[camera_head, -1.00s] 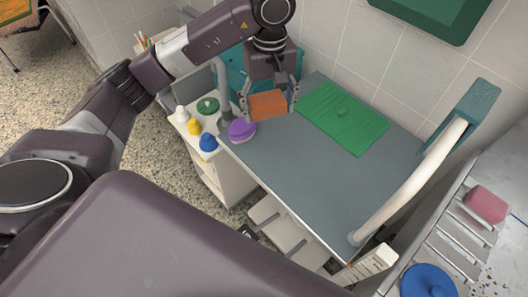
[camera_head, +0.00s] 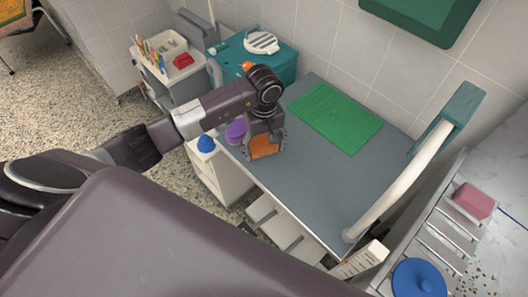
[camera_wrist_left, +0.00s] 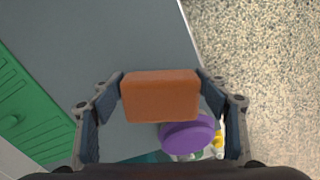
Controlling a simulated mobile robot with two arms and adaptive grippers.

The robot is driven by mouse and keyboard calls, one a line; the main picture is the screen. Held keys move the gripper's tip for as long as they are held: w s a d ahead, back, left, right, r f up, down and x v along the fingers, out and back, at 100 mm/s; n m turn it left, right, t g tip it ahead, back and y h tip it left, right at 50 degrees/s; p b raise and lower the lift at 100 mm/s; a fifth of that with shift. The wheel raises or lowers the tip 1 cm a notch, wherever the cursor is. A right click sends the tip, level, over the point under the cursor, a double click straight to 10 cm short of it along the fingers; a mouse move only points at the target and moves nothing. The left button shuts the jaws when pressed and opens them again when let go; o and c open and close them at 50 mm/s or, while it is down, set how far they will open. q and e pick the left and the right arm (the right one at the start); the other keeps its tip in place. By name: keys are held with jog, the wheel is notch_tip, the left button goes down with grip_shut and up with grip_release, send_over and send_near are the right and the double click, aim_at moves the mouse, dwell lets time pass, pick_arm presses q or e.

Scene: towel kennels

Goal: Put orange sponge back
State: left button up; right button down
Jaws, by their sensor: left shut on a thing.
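The orange sponge (camera_head: 264,146) is a small block between the fingers of my left gripper (camera_head: 266,143), over the near left part of the grey tabletop (camera_head: 300,180). In the left wrist view the sponge (camera_wrist_left: 160,96) sits between both fingertips of the gripper (camera_wrist_left: 161,84), which is shut on it. The sponge looks close to the tabletop, but I cannot tell whether it touches. A purple round item (camera_head: 236,131) lies just left of it and also shows in the wrist view (camera_wrist_left: 187,132). My right gripper is not in view.
A green mat (camera_head: 335,119) lies on the table toward the wall. A teal container (camera_head: 275,65) stands behind. A blue-topped item (camera_head: 206,143) is on the white unit at left. A pink sponge (camera_head: 474,201) and a blue disc (camera_head: 419,280) lie on the rack at right. The middle tabletop is clear.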

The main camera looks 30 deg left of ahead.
aim_at(264, 155)
pick_arm(q)
notch_tip(264, 155, down, 3)
jog(key=shift+f+p, duration=0.1)
jog(key=shift+p, duration=0.2)
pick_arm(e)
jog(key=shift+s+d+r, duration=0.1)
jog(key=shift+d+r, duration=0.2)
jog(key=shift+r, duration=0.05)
pick_arm(q)
jog(key=shift+f, duration=0.1)
jog(key=shift+f, duration=0.1)
jog(key=o, duration=0.5)
jog(key=shift+b, duration=0.3)
jog(key=o, duration=0.5)
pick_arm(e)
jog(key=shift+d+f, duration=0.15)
